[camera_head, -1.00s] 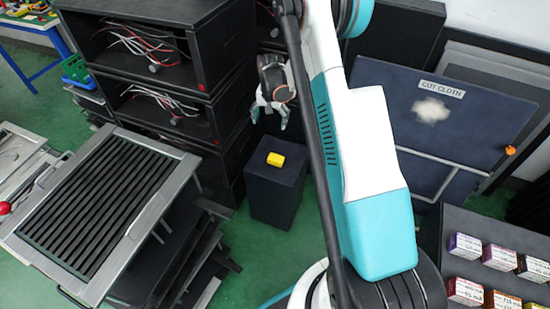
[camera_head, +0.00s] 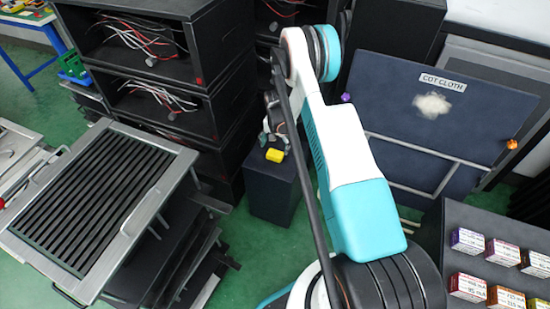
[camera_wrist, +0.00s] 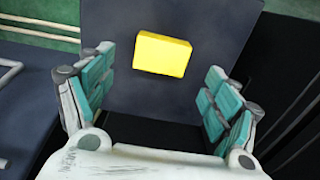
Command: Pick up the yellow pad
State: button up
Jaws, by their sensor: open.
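The yellow pad (camera_head: 275,155) lies on top of a dark box-shaped stand (camera_head: 268,187). In the wrist view the yellow pad (camera_wrist: 162,54) lies flat on the dark top, ahead of the fingers and roughly centred between them. My gripper (camera_wrist: 158,85) is open, with teal-padded fingers spread left and right and nothing between them. In the head view my gripper (camera_head: 274,135) is just above and behind the pad, partly hidden by my arm. I see no contact between the fingers and the pad.
Dark shelves with wires (camera_head: 150,95) stand behind and left of the stand. A ribbed rack (camera_head: 95,205) is at left. A dark board labelled COT CLOTH (camera_head: 440,135) and several small boxes (camera_head: 468,240) are at right. Green floor shows left of the stand.

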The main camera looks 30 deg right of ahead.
aim_at(275, 154)
jog(key=f+b, duration=0.1)
jog(key=f, duration=0.1)
jog(key=f+b, duration=0.2)
jog(key=f, duration=0.1)
jog(key=shift+s+a+f, duration=0.1)
jog(key=shift+a+f, duration=0.1)
jog(key=shift+f, duration=0.1)
jog(key=shift+r, duration=0.1)
jog(key=c, duration=1.1)
